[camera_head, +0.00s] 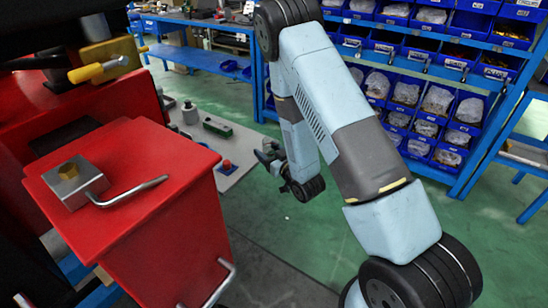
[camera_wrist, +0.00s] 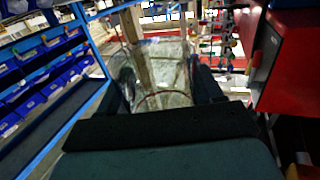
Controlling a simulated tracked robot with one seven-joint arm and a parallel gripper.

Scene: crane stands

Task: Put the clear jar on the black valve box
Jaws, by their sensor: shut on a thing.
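The clear jar (camera_wrist: 160,76) shows in the wrist view, see-through, with a round rim facing the camera. My gripper (camera_wrist: 163,82) has its dark fingers on both sides of the jar and is shut on it. In the head view my gripper (camera_head: 268,158) hangs beyond my arm, above the green floor near the grey bench's right edge. The jar cannot be made out there. I cannot identify the black valve box in either view.
A red cabinet (camera_head: 165,240) at left bears a metal block with a brass nut (camera_head: 75,182) and a bent rod. A grey bench (camera_head: 240,145) holds a green box (camera_head: 217,126) and a red-topped piece (camera_head: 227,165). Blue bin shelves (camera_head: 425,60) stand behind my arm.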

